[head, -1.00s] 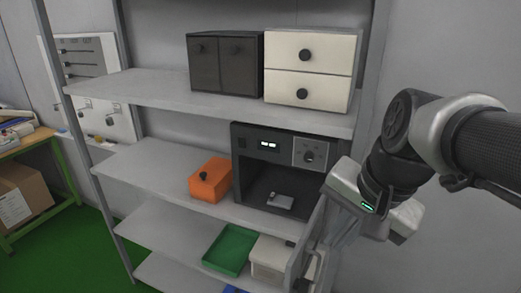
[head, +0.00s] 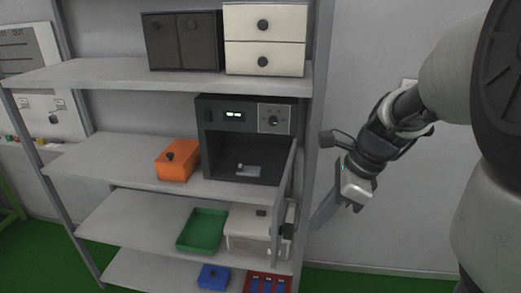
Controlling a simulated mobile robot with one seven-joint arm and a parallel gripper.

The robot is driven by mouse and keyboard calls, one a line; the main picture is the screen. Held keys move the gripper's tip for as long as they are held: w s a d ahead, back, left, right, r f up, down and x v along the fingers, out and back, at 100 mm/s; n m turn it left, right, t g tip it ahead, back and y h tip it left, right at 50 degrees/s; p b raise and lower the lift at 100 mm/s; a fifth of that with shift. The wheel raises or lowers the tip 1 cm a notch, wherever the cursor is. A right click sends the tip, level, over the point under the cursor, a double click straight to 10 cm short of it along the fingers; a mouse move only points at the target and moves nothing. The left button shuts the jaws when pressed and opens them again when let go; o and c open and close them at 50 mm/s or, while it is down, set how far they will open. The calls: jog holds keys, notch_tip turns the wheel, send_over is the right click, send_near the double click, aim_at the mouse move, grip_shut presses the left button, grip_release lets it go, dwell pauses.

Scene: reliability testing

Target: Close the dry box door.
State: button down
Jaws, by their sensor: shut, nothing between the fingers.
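The dry box (head: 220,112) is a dark box with a lit display and a knob panel on the middle shelf. Its door (head: 283,200) stands open, hinged at the right and swung out toward me, seen nearly edge-on. A dark handle (head: 289,222) shows on the door's right face. A small light grey item (head: 246,170) lies inside the box. My gripper (head: 318,219) is shut and empty, pointing down and left, to the right of the door. It appears apart from the door, though the depth gap is hard to judge.
The shelf's right post (head: 318,110) stands between the box and my arm. An orange box (head: 177,162) sits left of the dry box. A green tray (head: 203,229) and a whitish case (head: 243,232) are on the shelf below. Free room lies along the right wall.

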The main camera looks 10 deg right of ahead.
aim_at(287, 232)
jog(key=a+f, duration=0.2)
jog(key=w+a+f, duration=0.1)
jog(key=a+f, duration=0.1)
jog(key=w+a+f, duration=0.1)
jog(key=a+f, duration=0.1)
jog(key=shift+w+b, duration=0.2)
jog(key=shift+b, duration=0.2)
jog(key=shift+a, duration=0.1)
